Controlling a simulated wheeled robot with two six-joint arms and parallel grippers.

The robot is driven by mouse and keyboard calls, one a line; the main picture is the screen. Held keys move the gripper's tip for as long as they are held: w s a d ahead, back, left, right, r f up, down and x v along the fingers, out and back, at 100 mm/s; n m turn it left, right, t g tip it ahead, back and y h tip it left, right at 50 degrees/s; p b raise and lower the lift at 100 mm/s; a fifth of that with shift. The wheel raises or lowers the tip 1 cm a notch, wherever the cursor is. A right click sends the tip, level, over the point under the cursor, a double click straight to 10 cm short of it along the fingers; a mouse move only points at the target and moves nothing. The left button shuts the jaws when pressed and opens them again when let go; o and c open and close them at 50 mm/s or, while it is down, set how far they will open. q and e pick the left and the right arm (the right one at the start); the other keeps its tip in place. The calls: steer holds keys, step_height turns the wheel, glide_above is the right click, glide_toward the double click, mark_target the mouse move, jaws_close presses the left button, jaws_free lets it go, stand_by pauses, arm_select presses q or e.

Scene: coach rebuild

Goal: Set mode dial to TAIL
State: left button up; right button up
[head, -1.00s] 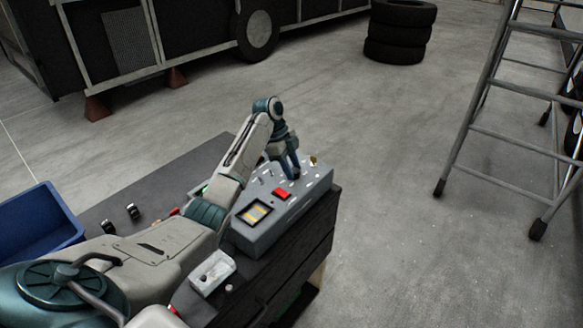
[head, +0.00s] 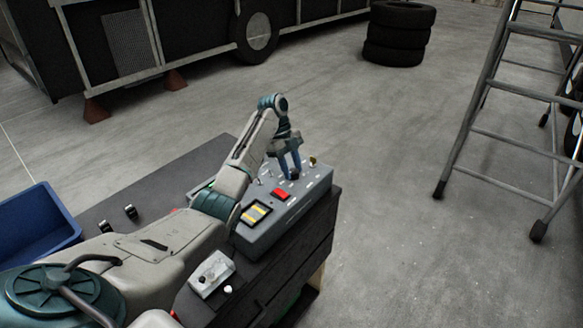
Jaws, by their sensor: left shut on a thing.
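A grey control box (head: 262,238) stands on the dark bench. Its top carries a red button (head: 281,195), a yellow-striped panel (head: 256,213), several small toggles and a small brass-coloured part (head: 313,161) at the far end. My left gripper (head: 291,176) points down at the far half of the box top, its blue fingers shut on a small dark knob, likely the mode dial. The fingers mostly hide the knob, and its pointer and labels are too small to read. My right gripper is not in view.
A small light-grey box (head: 212,274) lies on the bench (head: 165,180) before the control box. A blue bin (head: 40,226) stands at left. Stacked tyres (head: 399,34) and a stepladder (head: 470,130) stand on otherwise open floor.

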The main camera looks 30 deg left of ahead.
arm_select(q)
steer(key=shift+r, duration=0.1)
steer(key=o, duration=1)
steer(key=p+v, duration=0.7)
steer(key=v, duration=0.3)
steer(key=shift+r, duration=0.35)
steer(key=shift+f, duration=0.15)
